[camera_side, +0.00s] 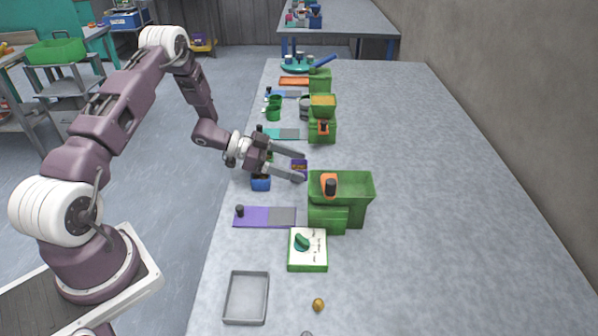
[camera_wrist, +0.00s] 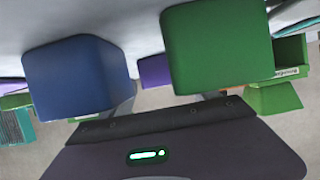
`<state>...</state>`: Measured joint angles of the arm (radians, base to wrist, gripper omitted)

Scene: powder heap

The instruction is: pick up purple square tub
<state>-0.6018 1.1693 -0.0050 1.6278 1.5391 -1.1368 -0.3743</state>
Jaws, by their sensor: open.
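The purple square tub (camera_side: 299,164) stands on the grey table, with orange-brown contents showing at its top. My gripper (camera_side: 304,167) is open, its two long fingers spread with the tub in the gap between them near the tips. Whether a finger touches it I cannot tell. In the wrist view a small purple piece (camera_wrist: 155,71), likely this tub, shows between a blue tub (camera_wrist: 75,75) and a green tub (camera_wrist: 216,45). These two cover most of it and hide my fingertips there.
The blue tub (camera_side: 261,184) stands just below my gripper in the side view. A green machine (camera_side: 356,206) with an orange and black part stands close on the right. The table's right side is clear.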

